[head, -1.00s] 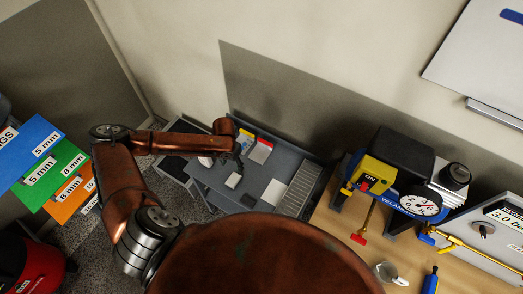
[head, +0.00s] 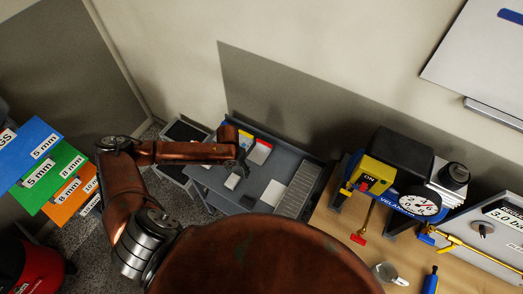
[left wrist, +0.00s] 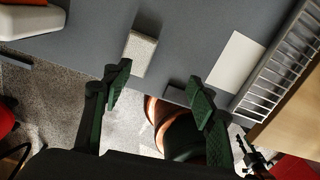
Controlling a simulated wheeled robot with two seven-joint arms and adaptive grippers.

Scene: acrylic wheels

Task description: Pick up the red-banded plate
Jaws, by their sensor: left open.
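A plate with a red band and a white face (head: 259,152) lies on the grey bench (head: 208,182), near the wall in the head view. My left gripper (head: 243,170) is above the bench, just to the left of and nearer than this plate. In the left wrist view its two green fingers (left wrist: 160,88) are spread apart with nothing between them. I cannot clearly identify the red-banded plate in the left wrist view.
A speckled pale block (left wrist: 140,53) and a plain white plate (left wrist: 236,61) lie on the bench beyond the fingers. A slatted rack (head: 299,190) stands at the bench's right. A wooden table (head: 340,228) with a gauge (head: 420,203) adjoins it.

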